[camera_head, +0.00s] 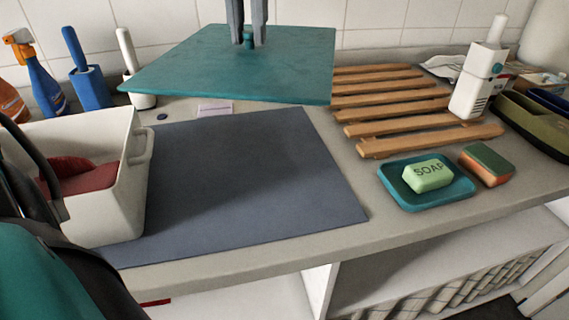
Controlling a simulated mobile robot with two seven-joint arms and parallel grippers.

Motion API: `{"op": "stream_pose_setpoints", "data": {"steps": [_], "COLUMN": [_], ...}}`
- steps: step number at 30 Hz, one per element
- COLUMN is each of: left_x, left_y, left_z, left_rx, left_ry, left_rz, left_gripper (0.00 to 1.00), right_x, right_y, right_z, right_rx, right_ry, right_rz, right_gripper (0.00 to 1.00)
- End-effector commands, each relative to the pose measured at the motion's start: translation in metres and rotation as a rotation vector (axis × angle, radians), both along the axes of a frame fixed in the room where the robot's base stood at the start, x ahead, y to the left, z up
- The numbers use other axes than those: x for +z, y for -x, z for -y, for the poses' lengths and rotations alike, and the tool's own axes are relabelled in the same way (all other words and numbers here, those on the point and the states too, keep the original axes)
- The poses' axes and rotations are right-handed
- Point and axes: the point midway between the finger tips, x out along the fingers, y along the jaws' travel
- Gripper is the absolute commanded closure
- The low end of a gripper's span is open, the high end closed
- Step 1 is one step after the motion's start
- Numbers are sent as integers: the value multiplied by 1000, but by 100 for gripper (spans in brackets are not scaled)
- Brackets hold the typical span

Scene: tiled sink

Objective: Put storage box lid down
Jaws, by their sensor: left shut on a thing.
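The storage box lid (190,65) is a flat teal panel with a small knob on top. My left gripper (249,42) is shut on that knob from above, near the lid's far edge. The lid is held roughly level, apparently above the back of the counter, and covers part of the counter and the wall's foot. A white open box (105,215) stands at the left with dark red cloth-like contents (80,177). A dark curved part in front hides its left side. My right gripper is not in view.
A blue-grey mat (250,165) lies bare on the counter beside the box. A wooden slatted rack (420,130), a bottle (480,85), a teal soap dish (428,203) and a sponge (487,165) are at the right. A spray bottle (40,75) and brushes stand at the back left.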

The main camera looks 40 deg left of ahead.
Motion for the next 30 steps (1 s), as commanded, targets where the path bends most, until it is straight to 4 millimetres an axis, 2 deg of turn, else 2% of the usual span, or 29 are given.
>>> {"op": "stream_pose_setpoints", "data": {"steps": [5,15,18,21,26,30], "left_x": [-23,-114,-136,-150,-160,-176], "left_y": [0,1,1,1,0,1], "left_z": [0,0,0,0,0,0], "left_rx": [20,17,17,18,18,17], "left_ry": [2,2,1,1,1,2], "left_rz": [-4,-7,-5,-2,0,-4], "left_gripper": [100,100,100,100,100,100], "right_x": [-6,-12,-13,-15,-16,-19], "right_y": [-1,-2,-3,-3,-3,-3], "right_z": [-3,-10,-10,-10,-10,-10], "right_rx": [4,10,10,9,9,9], "right_ry": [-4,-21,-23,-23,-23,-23], "right_rz": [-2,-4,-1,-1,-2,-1], "right_gripper": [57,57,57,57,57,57]}}
